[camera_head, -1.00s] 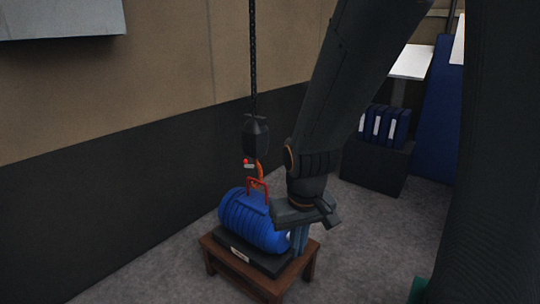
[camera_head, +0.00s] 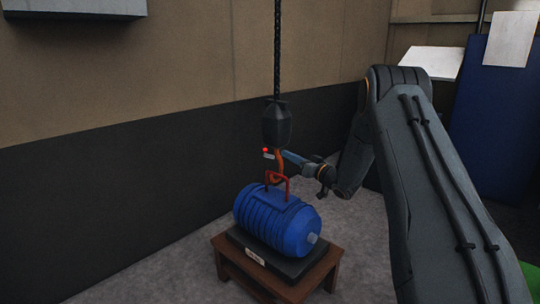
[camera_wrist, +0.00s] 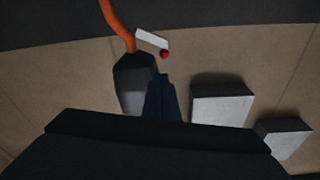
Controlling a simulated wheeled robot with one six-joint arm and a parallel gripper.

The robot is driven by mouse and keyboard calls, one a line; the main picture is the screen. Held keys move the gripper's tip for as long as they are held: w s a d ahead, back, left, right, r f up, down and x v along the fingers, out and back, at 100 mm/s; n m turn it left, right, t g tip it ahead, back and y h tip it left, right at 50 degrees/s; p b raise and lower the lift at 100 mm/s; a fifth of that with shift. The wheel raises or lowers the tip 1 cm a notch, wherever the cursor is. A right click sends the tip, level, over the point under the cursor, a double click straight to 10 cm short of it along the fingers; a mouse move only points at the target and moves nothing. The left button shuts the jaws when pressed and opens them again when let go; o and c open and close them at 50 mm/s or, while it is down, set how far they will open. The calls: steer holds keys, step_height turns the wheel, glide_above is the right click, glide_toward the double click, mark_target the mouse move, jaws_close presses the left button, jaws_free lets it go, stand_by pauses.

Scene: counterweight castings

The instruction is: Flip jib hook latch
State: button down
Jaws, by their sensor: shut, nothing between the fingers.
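An orange hook (camera_head: 278,170) hangs under a dark hook block (camera_head: 276,125) on a chain. A small pale latch plate (camera_head: 268,156) with a red knob (camera_head: 265,150) sits at its left side. In the wrist view the orange hook (camera_wrist: 118,24), the latch plate (camera_wrist: 152,41) and the red knob (camera_wrist: 165,54) lie just beyond my fingers. My gripper (camera_head: 286,156) is shut and empty, right beside the hook's top, below the block. Its fingertips (camera_wrist: 161,78) overlap the block in the wrist view; I cannot tell whether they touch it.
A blue ribbed casting (camera_head: 279,222) with a red lifting loop (camera_head: 287,187) stands under the hook on a black base (camera_head: 262,252). That base rests on a brown wooden stand (camera_head: 318,275). A wall stands behind. The floor left of the stand is clear.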

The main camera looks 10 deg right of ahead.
steer(key=x, duration=1)
steer(key=shift+s+a+y, duration=0.15)
steer(key=shift+a+y, duration=0.05)
steer(key=shift+y, duration=0.2)
steer(key=shift+d+n, duration=0.1)
steer(key=shift+n, duration=0.2)
